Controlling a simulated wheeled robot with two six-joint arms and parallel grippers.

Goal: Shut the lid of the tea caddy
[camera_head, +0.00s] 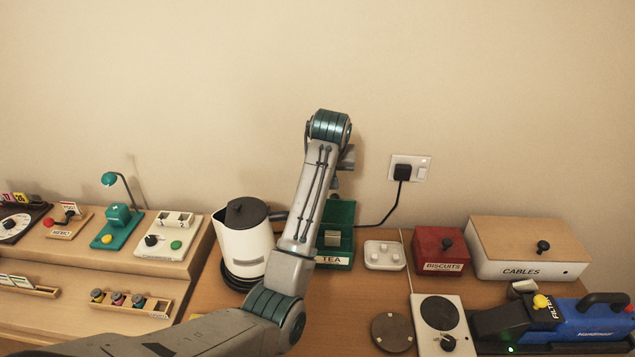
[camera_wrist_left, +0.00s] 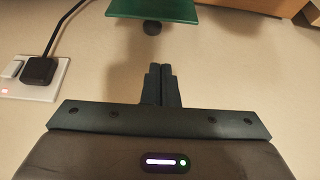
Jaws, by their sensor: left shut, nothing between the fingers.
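The green tea caddy (camera_head: 345,247), labelled TEA, stands at the back of the desk, partly hidden behind my left arm. Its green lid (camera_head: 342,212) stands raised at the back, so the caddy is open and something pale shows inside. In the left wrist view the lid (camera_wrist_left: 150,10) shows at the top with its dark round knob (camera_wrist_left: 152,28). My left gripper (camera_wrist_left: 161,70) is shut and empty, with its fingertips apart from the knob. In the head view the left gripper (camera_head: 336,184) is mostly hidden by the arm, above the lid. My right gripper is not in view.
A white kettle (camera_head: 243,245) stands left of the caddy. A white tray (camera_head: 384,255), the red biscuits box (camera_head: 440,252) and the cables box (camera_head: 527,250) stand to its right. A wall socket (camera_head: 410,168) with a plugged black cord is behind.

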